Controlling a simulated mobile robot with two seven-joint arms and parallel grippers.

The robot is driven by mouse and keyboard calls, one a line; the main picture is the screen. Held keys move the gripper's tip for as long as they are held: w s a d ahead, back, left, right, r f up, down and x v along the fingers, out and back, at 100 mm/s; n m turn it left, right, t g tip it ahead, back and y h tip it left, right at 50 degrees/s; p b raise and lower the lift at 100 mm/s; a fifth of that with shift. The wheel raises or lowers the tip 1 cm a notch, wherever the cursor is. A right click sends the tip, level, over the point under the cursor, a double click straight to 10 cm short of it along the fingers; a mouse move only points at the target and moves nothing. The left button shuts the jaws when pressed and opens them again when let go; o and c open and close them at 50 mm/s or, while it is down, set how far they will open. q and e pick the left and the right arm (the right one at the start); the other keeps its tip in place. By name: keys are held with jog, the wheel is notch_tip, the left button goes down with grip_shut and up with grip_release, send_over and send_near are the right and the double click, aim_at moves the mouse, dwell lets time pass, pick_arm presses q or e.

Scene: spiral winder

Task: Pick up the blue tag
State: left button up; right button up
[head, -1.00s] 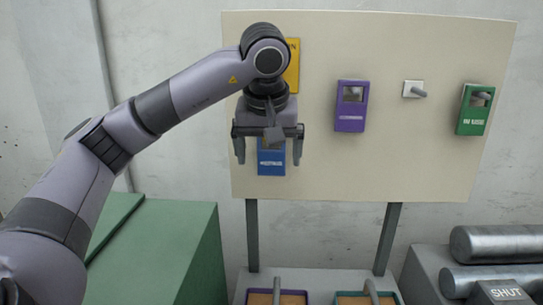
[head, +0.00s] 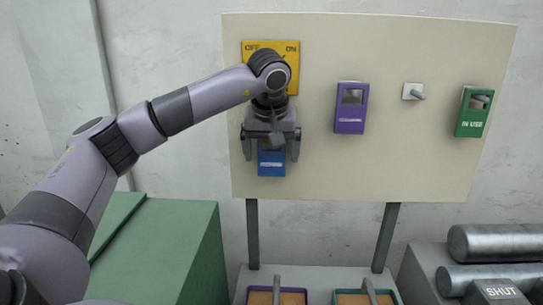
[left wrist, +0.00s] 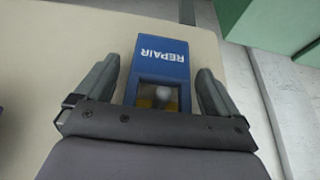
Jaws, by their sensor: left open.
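The blue tag (head: 271,163) hangs on the cream board, below the yellow sign and partly hidden by my left gripper in the head view. In the left wrist view the blue tag (left wrist: 163,62) reads "REPAIR" and has a window with a rounded peg end (left wrist: 163,95) showing in it. My left gripper (head: 271,152) is open and empty. Its two fingers (left wrist: 160,85) stand on either side of the tag, with a gap on each side; I cannot tell how deep they reach. My right gripper is not in view.
The board (head: 420,165) also carries a purple tag (head: 350,108), a bare peg (head: 414,92), a green tag (head: 473,112) and a yellow sign (head: 256,47). Below are a purple-rimmed tray (head: 240,298) and a teal-rimmed tray (head: 398,296). A green cabinet (head: 165,245) stands at left, metal rollers (head: 500,243) at right.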

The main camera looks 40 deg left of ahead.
pick_arm(q)
jog(key=shift+c, duration=0.4)
jog(key=c, duration=1)
jog(key=shift+r, duration=0.1)
jog(key=shift+r, duration=0.55)
jog(key=shift+s+d+b, duration=0.15)
jog(key=shift+d+b, duration=0.05)
jog(key=shift+b, duration=0.1)
jog(key=s+d, duration=0.3)
jog(key=s, duration=0.1)
jog(key=s+d+b, duration=0.1)
jog(key=s+d, duration=0.3)
jog(key=s, duration=0.1)
jog(key=s+d, duration=0.4)
jog(key=shift+s+d+r, duration=0.1)
jog(key=shift+s+d, duration=0.05)
jog(key=shift+s, duration=0.1)
